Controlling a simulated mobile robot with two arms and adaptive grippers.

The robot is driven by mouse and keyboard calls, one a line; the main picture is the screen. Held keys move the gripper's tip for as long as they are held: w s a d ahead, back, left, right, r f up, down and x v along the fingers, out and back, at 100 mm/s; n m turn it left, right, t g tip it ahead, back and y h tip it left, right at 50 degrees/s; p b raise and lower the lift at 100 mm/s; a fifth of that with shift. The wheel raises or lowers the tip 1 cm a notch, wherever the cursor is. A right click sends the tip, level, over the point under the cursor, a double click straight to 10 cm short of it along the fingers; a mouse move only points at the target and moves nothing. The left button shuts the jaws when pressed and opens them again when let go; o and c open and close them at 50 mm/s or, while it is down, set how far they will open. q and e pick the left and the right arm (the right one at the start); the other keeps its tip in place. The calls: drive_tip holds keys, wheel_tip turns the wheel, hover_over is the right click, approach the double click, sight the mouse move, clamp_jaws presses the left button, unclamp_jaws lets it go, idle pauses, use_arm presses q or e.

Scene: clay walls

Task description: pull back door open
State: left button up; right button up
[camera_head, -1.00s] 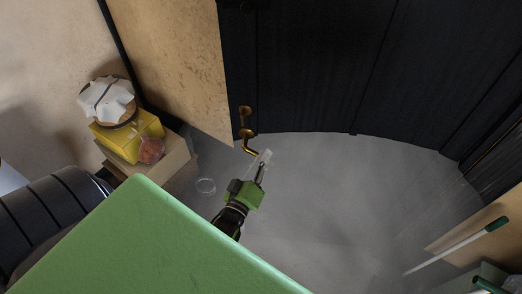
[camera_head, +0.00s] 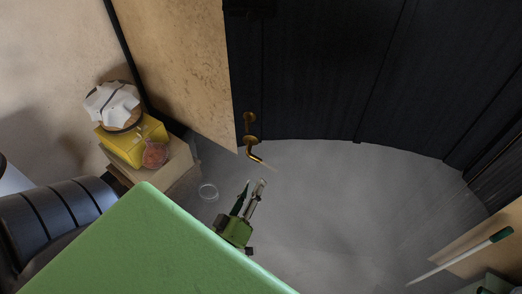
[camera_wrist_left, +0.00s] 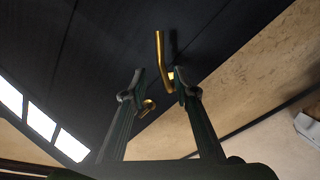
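The back door (camera_head: 310,75) is dark, with vertical panels, and fills the top of the head view. It looks shut against the tan wall at its left edge. Its brass handle (camera_head: 252,150) sticks out near that edge, with a round brass piece above it. My left gripper (camera_head: 255,183) is just below the handle in the head view, apart from it and empty. In the left wrist view the fingers (camera_wrist_left: 160,74) are spread. The brass handle (camera_wrist_left: 160,55) shows beyond the gap, its bent end close to the right fingertip. My right gripper is not in view.
A yellow box (camera_head: 132,142) and a pot with a white cloth (camera_head: 113,104) stand on a crate at left. A white stick with a green end (camera_head: 460,257) is at lower right. The middle floor is clear.

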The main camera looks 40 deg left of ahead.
use_arm(q)
drive_tip(key=shift+v, duration=1.5)
